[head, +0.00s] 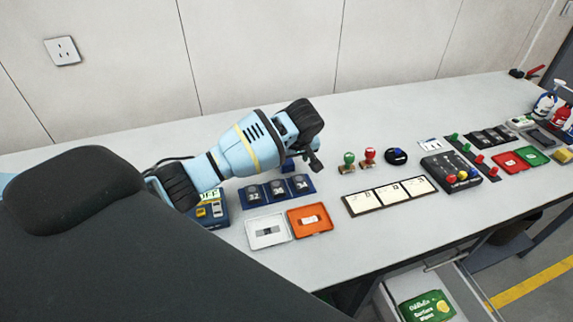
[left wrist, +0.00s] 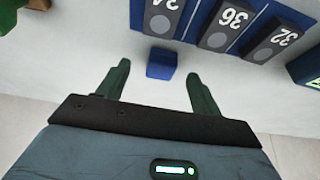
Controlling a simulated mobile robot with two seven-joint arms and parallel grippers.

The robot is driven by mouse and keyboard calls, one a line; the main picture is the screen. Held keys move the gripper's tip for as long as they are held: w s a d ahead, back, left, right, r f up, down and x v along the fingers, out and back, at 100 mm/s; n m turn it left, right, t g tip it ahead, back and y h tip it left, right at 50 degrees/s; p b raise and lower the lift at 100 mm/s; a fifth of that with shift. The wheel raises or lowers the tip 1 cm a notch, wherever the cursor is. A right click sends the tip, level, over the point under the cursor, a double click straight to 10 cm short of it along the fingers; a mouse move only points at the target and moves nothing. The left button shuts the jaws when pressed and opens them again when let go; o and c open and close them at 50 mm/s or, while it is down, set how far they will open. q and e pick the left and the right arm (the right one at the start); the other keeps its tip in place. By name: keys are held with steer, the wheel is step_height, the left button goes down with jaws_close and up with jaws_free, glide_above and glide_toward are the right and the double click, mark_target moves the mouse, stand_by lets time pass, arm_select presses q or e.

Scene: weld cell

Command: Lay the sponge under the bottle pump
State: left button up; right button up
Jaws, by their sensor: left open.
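At the far right of the head view, a group of small bottles (head: 558,112) stands on the bench, partly cut by the frame edge. Which one has the pump is too small to tell. A small yellow block (head: 563,156), perhaps the sponge, lies in front of them. My left gripper (head: 312,160) is open over the middle-left of the bench, far from both. In the left wrist view its two fingers (left wrist: 158,86) stand apart, with a small blue block (left wrist: 162,64) just beyond and between their tips. My right gripper is not in view.
Numbered dark blocks (head: 277,188) in a blue rack, white and orange trays (head: 311,220), stamps (head: 369,157), a card board (head: 390,195) and a button box (head: 451,172) stand along the bench. An open drawer (head: 465,290) juts out below.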

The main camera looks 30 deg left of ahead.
mark_target(288, 164)
arm_select(q)
steer(key=x, duration=0.4)
steer(key=shift+a+r, duration=0.1)
steer(key=shift+a, duration=0.2)
steer(key=shift+c, duration=0.2)
steer(key=c, duration=1.1)
steer(key=shift+r, duration=0.1)
steer(key=shift+r, duration=0.55)
steer(key=shift+a+v, duration=0.2)
steer(key=shift+v, duration=1)
steer(key=s+d, duration=0.3)
steer(key=s+d+r, duration=0.1)
steer(key=s+d, duration=0.6)
steer(key=s, duration=0.1)
steer(key=shift+s+d+r, duration=0.15)
steer(key=shift+d+r, duration=0.1)
